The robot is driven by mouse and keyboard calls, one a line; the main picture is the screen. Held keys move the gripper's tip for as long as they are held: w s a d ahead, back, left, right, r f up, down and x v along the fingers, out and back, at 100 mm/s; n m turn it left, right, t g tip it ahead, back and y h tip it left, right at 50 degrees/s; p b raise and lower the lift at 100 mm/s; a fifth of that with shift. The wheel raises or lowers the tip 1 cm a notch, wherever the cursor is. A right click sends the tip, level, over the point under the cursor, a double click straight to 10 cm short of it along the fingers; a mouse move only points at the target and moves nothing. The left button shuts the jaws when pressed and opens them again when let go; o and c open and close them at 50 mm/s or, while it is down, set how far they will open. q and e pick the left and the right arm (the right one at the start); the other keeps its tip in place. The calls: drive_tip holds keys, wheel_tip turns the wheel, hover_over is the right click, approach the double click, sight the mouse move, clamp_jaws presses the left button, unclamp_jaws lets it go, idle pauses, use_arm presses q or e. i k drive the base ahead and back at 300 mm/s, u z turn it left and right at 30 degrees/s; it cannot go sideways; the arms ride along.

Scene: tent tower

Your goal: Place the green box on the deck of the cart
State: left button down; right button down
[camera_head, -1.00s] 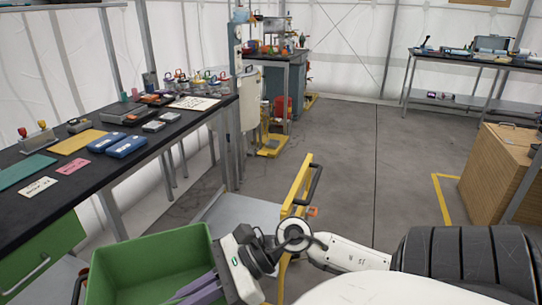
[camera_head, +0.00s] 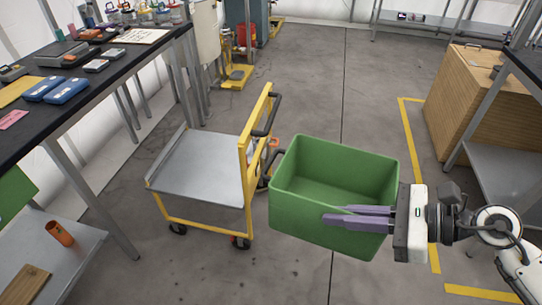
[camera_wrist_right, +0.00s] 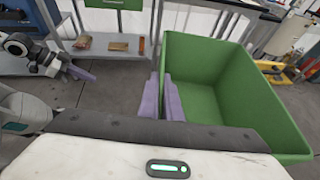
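The green box (camera_head: 340,180) is empty and open-topped, to the right of the cart in the head view. My right gripper (camera_head: 328,218) has its purple fingers on either side of one box wall. The right wrist view shows that wall between the fingers (camera_wrist_right: 165,98) and the box (camera_wrist_right: 215,95) on the right. The box appears held up off the floor. The cart's grey deck (camera_head: 198,168) is bare, and its yellow handle frame (camera_head: 247,165) stands on the box side. My left gripper (camera_wrist_right: 82,73) shows only in the right wrist view, small and away from the box.
A black-topped workbench (camera_head: 95,90) with devices stands left of the cart. A wooden crate (camera_head: 470,105) and a grey-shelved table (camera_head: 505,165) stand on the right. Grey floor (camera_head: 305,95) is free beyond the cart and box.

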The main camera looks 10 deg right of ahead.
sight(209, 161)
drive_tip(key=z, duration=1.05)
drive_tip(key=i, duration=4.35)
drive_tip(key=u, duration=4.5)
drive_tip(key=i, duration=0.5)
drive_tip(key=z, duration=0.2)
